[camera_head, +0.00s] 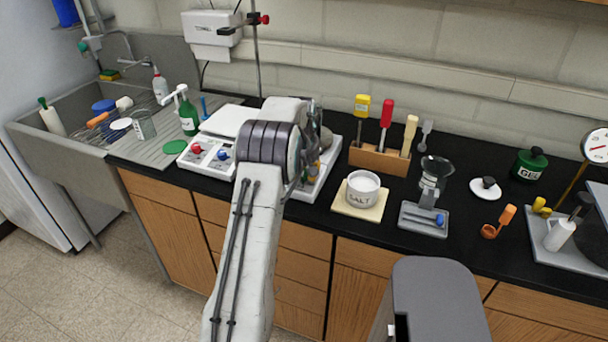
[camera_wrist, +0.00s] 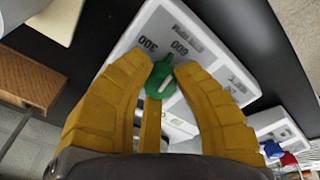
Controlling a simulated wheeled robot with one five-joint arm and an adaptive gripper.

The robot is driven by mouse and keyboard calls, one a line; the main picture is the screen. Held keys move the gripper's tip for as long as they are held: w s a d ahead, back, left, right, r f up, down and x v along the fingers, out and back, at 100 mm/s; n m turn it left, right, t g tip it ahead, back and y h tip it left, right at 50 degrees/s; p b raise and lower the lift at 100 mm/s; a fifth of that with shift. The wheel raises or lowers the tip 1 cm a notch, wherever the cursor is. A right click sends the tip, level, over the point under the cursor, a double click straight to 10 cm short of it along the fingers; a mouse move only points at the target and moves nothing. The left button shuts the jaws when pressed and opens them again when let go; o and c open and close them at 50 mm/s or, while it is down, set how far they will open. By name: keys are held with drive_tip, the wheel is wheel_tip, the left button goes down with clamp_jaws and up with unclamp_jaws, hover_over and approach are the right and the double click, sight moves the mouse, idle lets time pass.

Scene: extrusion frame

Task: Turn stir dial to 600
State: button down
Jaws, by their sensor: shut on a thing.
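The green stir dial (camera_wrist: 160,79) sits on a white panel (camera_wrist: 215,45) with printed marks, among them 300 and 600. My gripper (camera_wrist: 160,74) is shut on the dial, with a yellow finger on each side of it. The dial's narrow tip points up at the marks, between 300 and 600 and nearer to 600. The rest of the scale is partly hidden by the fingers. In the head view my arm covers the dial, and only a pale edge of its device (camera_head: 325,178) shows beside my wrist.
A white hotplate unit (camera_head: 208,152) with red and blue knobs stands just left of my arm. To the right are a salt tub (camera_head: 361,192) on a pale mat, a wooden tool rack (camera_head: 378,160) and a small grey scale (camera_head: 423,220). Bare black counter lies between them.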

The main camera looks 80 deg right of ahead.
drive_tip(key=shift+f, duration=0.1)
idle(0.3)
drive_tip(key=c, duration=0.9)
unclamp_jaws()
drive_tip(key=shift+c, duration=0.2)
drive_tip(key=v, duration=1.2)
